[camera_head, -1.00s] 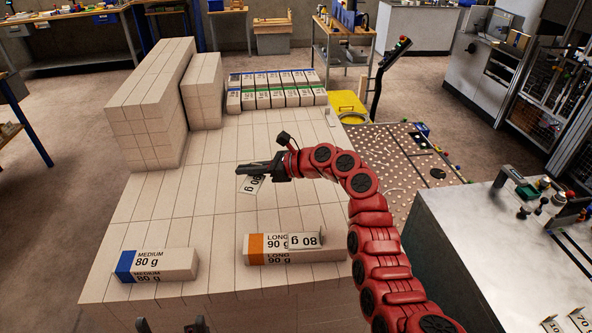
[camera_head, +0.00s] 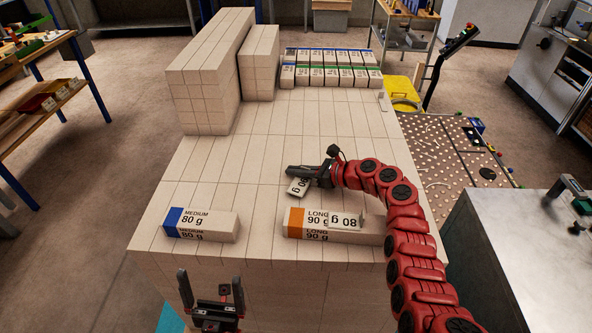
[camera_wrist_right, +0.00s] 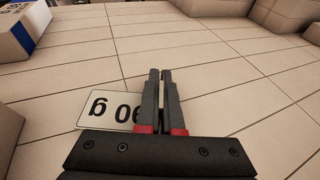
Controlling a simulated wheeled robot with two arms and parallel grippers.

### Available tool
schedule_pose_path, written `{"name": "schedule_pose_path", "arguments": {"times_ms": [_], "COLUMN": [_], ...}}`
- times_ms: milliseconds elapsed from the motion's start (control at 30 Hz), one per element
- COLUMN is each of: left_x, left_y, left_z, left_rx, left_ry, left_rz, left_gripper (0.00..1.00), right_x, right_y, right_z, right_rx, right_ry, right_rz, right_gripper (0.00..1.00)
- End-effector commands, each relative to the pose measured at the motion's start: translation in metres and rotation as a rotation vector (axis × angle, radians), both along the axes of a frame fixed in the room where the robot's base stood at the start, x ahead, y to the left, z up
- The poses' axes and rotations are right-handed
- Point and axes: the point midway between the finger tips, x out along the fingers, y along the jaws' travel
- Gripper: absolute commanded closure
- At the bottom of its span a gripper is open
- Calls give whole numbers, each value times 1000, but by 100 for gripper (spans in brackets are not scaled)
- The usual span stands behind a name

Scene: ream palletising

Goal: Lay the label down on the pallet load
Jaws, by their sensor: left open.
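The pallet load (camera_head: 230,155) is a broad, flat top of pale wrapped reams. A white label (camera_head: 298,187) printed "90 g" is at my right gripper (camera_head: 290,170), over the middle of the load. In the right wrist view the gripper (camera_wrist_right: 161,75) has its fingers nearly together with a thin pale edge between them. The label (camera_wrist_right: 110,108) spreads out to their left, partly hidden by the near finger. I cannot tell whether it touches the load. My left gripper (camera_head: 211,290) is open and empty, in front of the load's near edge.
A blue-ended "MEDIUM 80 g" ream (camera_head: 205,226) and an orange-ended "LONG 90 g" ream (camera_head: 300,222) lie along the near edge. An "80 g" label (camera_head: 345,221) is on the long ream. Taller stacks (camera_head: 205,85) stand at the back left, with a row of banded reams (camera_head: 330,78) behind.

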Motion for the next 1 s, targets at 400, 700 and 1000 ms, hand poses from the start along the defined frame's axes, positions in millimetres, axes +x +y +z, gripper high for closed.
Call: {"name": "schedule_pose_path", "arguments": {"times_ms": [400, 700, 1000], "left_x": [0, 0, 0], "left_y": [0, 0, 0], "left_z": [-2, -2, 0], "left_rx": [0, 0, 0], "left_ry": [0, 0, 0], "left_rz": [0, 0, 0], "left_gripper": [0, 0, 0], "right_x": [0, -1, -2], "right_y": [0, 1, 1], "right_z": [-11, -13, -5], "right_rx": [-1, -3, -3], "right_ry": [0, 4, 5], "right_rz": [1, 4, 4], "right_gripper": [100, 67, 67]}}
